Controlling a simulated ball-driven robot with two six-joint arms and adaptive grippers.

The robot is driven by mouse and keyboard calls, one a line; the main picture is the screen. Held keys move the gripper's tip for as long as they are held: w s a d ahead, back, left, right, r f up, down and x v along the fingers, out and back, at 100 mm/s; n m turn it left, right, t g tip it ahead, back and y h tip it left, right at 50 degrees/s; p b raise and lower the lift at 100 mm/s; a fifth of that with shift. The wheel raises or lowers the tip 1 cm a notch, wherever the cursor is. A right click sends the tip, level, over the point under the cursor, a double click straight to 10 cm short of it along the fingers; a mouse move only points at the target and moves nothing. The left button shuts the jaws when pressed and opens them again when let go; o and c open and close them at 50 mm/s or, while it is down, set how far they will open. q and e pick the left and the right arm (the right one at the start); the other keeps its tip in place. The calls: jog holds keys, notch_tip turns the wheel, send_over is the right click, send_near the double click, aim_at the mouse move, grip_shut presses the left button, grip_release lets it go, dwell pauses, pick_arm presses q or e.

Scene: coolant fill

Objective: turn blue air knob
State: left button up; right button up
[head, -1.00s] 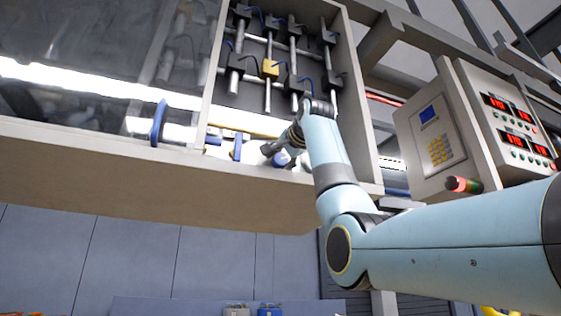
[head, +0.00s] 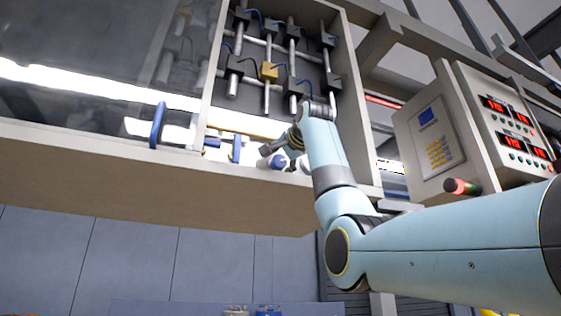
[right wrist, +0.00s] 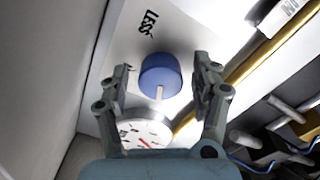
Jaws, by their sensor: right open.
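The blue air knob (right wrist: 160,75) is a round blue cap in the right wrist view, beside a panel label reading "LESS". My right gripper (right wrist: 163,80) is open, with one finger on each side of the knob. Gaps show between both fingers and the knob, so they look apart from it. In the head view, my right gripper (head: 274,147) reaches into the lower part of the open cabinet, close to a small blue and white part (head: 278,161) that looks like the knob. My left gripper is not in view.
A round gauge (right wrist: 146,134) with a red needle sits just below the knob in the wrist view. A yellow pipe (right wrist: 250,67) runs beside it. The cabinet's front ledge (head: 150,185) and right wall (head: 352,110) bound the space. Blue handles (head: 157,125) stand left.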

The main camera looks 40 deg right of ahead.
jog(key=v, duration=1.2)
jog(key=shift+d, duration=0.1)
jog(key=shift+f, duration=0.1)
